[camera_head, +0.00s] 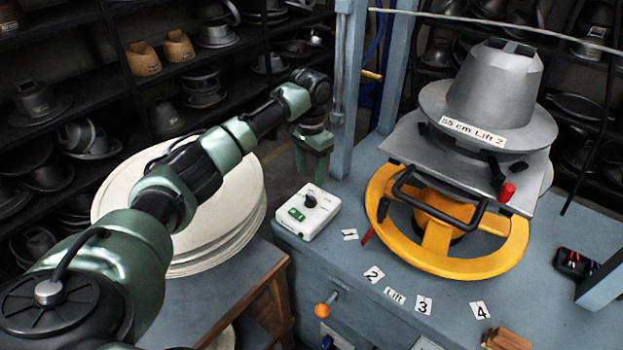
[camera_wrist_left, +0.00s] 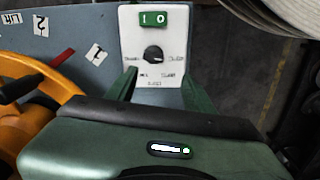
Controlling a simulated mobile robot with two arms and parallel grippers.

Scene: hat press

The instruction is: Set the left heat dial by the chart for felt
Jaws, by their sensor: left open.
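The left heat dial is a black knob (camera_head: 310,201) on a white control box (camera_head: 318,221) with a green switch (camera_head: 296,214), at the near left corner of the blue-grey bench. In the left wrist view the knob (camera_wrist_left: 153,54) sits below the green I/O switch (camera_wrist_left: 152,18), with small labels around it too blurred to read. My left gripper (camera_head: 315,176) is open and empty, pointing down just above and behind the box, apart from the knob. Its two green fingers (camera_wrist_left: 160,84) also show in the left wrist view. I can make out no felt chart. My right gripper is out of view.
A yellow handwheel (camera_head: 430,260) under a grey hat press block (camera_head: 495,85) stands right of the box. Number cards (camera_head: 424,305) lie on the bench. A stack of pale round discs (camera_head: 200,215) stands on a lower table at left. Shelves of hat blocks line the back.

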